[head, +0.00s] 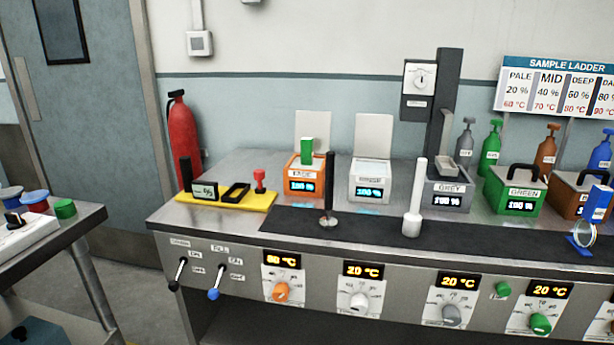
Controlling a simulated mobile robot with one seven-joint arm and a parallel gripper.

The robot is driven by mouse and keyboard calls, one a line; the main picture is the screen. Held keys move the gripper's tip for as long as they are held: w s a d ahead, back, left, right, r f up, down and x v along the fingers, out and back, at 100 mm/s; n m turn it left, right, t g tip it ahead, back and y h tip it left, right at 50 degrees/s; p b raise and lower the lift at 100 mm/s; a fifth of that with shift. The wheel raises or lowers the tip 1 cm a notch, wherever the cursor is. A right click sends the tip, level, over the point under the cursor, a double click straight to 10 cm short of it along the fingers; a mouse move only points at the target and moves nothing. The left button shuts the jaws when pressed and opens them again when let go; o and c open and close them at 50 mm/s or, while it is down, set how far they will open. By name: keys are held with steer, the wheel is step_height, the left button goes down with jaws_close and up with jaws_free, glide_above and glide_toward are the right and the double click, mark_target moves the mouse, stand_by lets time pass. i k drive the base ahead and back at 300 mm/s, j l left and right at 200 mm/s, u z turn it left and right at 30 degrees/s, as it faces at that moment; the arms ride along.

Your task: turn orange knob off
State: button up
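The orange knob (281,292) sits on the front panel of the steel bench, on a white dial plate at the left of the row of knobs. The lit display (282,259) above it shows a two-digit temperature in °C, which looks like 60 or 80. The knob's pointer is too small to read. The orange module (304,180) stands on the bench above it, with a lit display and a green block at its top. My gripper is not in view.
White (358,302), grey (450,314) and green (540,323) knobs follow to the right; their displays read about 20 °C. Black (177,274) and blue (216,286) levers are left of the orange knob. Floor shows between the bench and left table (85,225).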

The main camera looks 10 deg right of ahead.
mark_target(280, 294)
steer(key=k+j+z, duration=0.1)
steer(key=z, duration=0.25)
steer(key=k+j+z, duration=0.1)
steer(key=z, duration=0.3)
steer(key=k+z, duration=0.2)
steer(key=z, duration=0.15)
